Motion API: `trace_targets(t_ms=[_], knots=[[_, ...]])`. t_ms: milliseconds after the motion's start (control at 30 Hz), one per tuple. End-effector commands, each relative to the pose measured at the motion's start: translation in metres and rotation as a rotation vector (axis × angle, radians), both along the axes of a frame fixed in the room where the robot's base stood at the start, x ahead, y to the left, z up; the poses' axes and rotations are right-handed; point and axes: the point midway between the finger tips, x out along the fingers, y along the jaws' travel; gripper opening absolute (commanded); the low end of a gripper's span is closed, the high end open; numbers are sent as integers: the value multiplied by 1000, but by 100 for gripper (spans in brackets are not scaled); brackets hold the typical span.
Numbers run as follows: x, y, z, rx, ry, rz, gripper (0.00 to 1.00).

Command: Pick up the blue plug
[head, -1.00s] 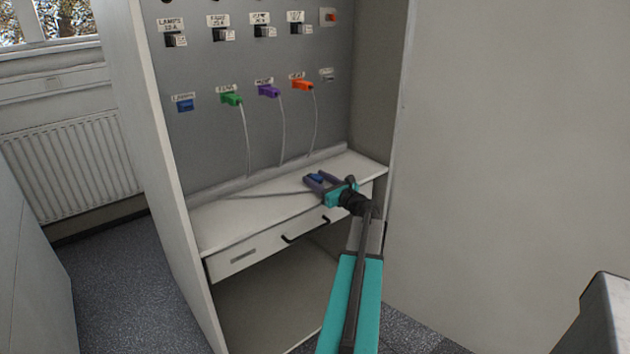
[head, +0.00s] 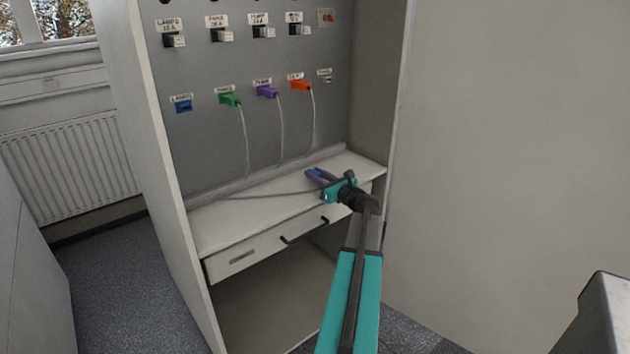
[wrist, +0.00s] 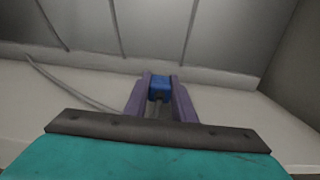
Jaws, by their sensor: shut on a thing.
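The blue plug (wrist: 160,88) sits between the two purple fingers of my gripper (wrist: 160,97) in the wrist view, with a finger against each side. In the head view my gripper (head: 318,179) is low over the right part of the white shelf, and its fingers mostly hide the plug. A grey cable (head: 262,194) runs left from the gripper along the shelf. I cannot tell whether the plug still touches the shelf. On the panel, the blue socket (head: 183,105) under its label at the far left has no cable hanging from it.
Green (head: 230,99), purple (head: 267,92) and orange (head: 301,86) plugs with hanging cables are in the grey panel (head: 215,145). Black and white switches sit above them. The white shelf (head: 225,225) is clear at its left. A cabinet side wall (head: 370,110) stands close at the right.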

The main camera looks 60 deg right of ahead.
Motion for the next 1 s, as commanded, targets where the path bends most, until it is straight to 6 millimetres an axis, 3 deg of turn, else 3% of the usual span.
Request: trace_targets(t_ms=[167, 800, 1000], knots=[[-4, 2, 17, -1, 0, -1, 3], [-116, 48, 27, -1, 0, -2, 3], [-139, 56, 30, -1, 0, -2, 3]])
